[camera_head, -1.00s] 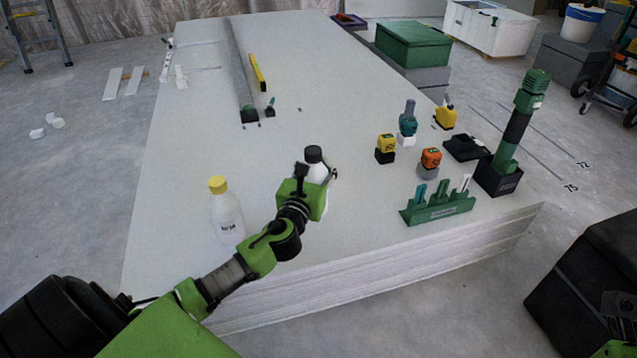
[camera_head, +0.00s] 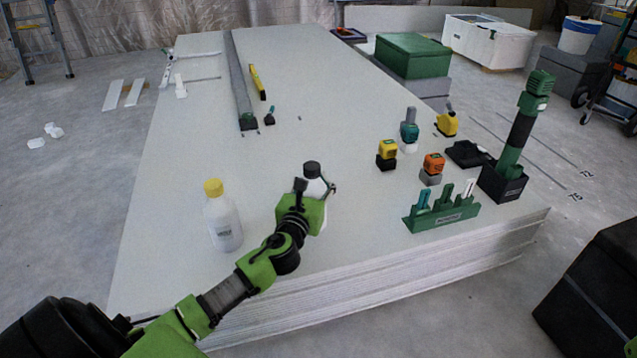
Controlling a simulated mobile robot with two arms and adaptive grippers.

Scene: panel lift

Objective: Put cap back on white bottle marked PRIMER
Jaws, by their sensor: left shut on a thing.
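A white bottle (camera_head: 315,187) with a black top (camera_head: 312,169) is in the head view, at the near middle of the pale panel stack (camera_head: 250,190). My left gripper (camera_head: 317,187) is shut on this bottle, with its fingers at the upper body below the black top. The gripper hides most of the bottle and any marking on it. I cannot tell whether its base touches the panel. A translucent white bottle (camera_head: 223,225) with a yellow cap (camera_head: 213,187) stands upright to the left; its label is too small to read. My right gripper is not in view.
A green rack (camera_head: 441,215), yellow tape measure (camera_head: 387,149), orange tape measure (camera_head: 433,163) and black holder with a green tool (camera_head: 503,180) stand to the right. A long grey rail (camera_head: 239,80) and yellow level (camera_head: 258,82) lie farther back. The panel's middle is clear.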

